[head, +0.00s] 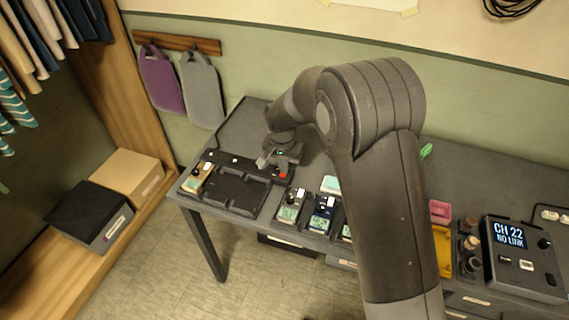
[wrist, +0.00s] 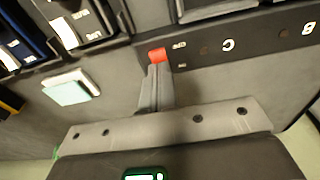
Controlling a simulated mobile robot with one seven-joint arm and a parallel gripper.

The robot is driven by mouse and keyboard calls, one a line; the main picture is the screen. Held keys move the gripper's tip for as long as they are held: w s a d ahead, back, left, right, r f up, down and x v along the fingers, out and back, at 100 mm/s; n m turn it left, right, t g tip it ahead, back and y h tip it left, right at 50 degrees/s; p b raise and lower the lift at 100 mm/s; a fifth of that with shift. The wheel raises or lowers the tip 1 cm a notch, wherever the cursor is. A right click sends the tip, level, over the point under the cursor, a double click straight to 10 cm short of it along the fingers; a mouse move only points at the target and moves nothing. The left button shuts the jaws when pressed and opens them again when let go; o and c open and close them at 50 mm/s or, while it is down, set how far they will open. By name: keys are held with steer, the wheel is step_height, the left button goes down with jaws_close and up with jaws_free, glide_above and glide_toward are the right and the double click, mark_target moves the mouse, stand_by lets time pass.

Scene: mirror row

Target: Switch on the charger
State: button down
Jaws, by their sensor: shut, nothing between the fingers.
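The charger (head: 236,209) is a dark tray with bays on the left part of the table, with a raised strip along its back. One pack (head: 199,177) sits in its left bay; the other bays look empty. A red switch (head: 283,175) is at the right end of the strip. The switch also shows in the wrist view (wrist: 157,55), beside small markings and the letters C and B. My gripper (head: 281,166) is shut and empty over that end. In the wrist view its fingertips (wrist: 155,69) are right at the switch; I cannot tell whether they touch.
Several handheld units (head: 291,207) stand in a row right of the charger, partly behind my arm. A pale mint box (head: 331,185) lies behind them. A console (head: 520,255) reading "CH 22 NO LINK" is at the far right. The table behind the charger (head: 243,125) is clear.

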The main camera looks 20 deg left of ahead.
mark_target(282, 175)
steer(key=shift+s, duration=0.45)
steer(key=shift+r, duration=0.15)
step_height(282, 175, up, 14)
steer(key=s, duration=0.2)
steer(key=shift+w+a, duration=0.1)
steer(key=shift+w, duration=0.65)
steer(key=f, duration=0.4)
steer(key=w+f, duration=0.1)
steer(key=f, duration=0.4)
steer(key=w+f, duration=0.1)
steer(key=f, duration=0.4)
